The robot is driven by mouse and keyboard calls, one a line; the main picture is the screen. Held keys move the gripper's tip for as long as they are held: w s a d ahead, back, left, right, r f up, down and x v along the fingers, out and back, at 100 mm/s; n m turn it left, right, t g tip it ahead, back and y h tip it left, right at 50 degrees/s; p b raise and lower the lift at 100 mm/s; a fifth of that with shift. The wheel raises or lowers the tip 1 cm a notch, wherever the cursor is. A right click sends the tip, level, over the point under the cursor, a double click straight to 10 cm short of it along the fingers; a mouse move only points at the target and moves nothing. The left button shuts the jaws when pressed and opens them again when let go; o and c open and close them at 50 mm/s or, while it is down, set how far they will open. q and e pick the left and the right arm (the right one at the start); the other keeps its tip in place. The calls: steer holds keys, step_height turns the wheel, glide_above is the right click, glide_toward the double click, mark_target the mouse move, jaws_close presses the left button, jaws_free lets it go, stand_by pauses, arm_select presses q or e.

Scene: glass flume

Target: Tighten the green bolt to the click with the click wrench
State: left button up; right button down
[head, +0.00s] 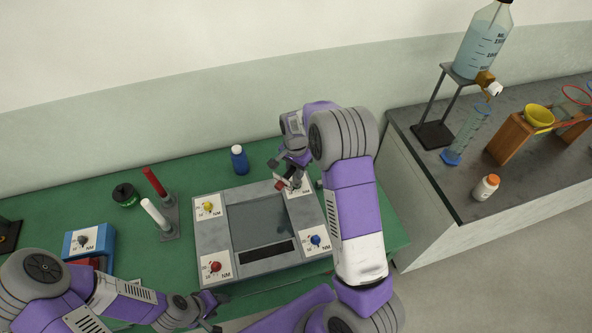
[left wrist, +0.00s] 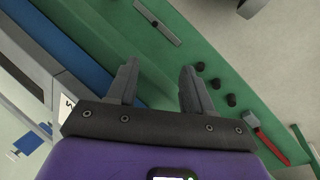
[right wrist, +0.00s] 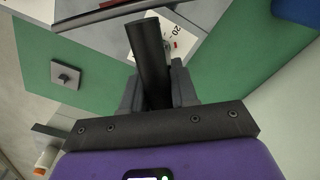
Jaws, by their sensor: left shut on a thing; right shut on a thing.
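My right gripper (head: 289,171) is over the far right corner of the grey panel (head: 243,197). It is shut on a dark wrench handle (right wrist: 149,55), seen between its fingers in the right wrist view. A white "20" card (right wrist: 172,30) with a red mark lies beyond the handle. The green bolt is not visible; the gripper and wrench cover much of that corner. My left gripper (head: 208,309) is low at the panel's front left. In the left wrist view its fingers (left wrist: 160,82) stand a little apart, and what they hold cannot be made out.
The panel's other corners carry a yellow bolt (head: 208,207), a red bolt (head: 215,266) and a blue bolt (head: 315,239). Red and white handles (head: 156,183) stand in a rack at left. A blue box (head: 88,240) stands far left.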

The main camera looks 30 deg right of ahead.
arm_select(q)
steer(key=shift+s+f, duration=0.2)
steer(key=shift+f, duration=0.4)
arm_select(e)
steer(key=shift+w+a+f, duration=0.1)
steer(key=shift+a, duration=0.1)
steer(key=shift+w+d+r+p, duration=0.15)
steer(key=shift+w+r+p, duration=0.15)
steer(key=shift+r+p, duration=0.45)
steer(key=shift+w+d+r+p, duration=0.15)
steer(key=shift+w+r+p, duration=0.15)
steer(key=shift+r+p, duration=0.4)
arm_select(q)
steer(key=shift+w+d+r+p, duration=0.15)
steer(key=shift+r+p, duration=0.15)
steer(key=shift+r, duration=0.6)
steer(key=shift+w+r+p, duration=0.15)
steer(key=shift+r+p, duration=0.15)
steer(key=shift+r, duration=0.55)
arm_select(e)
steer(key=shift+s+r, duration=0.1)
steer(key=shift+r, duration=0.9)
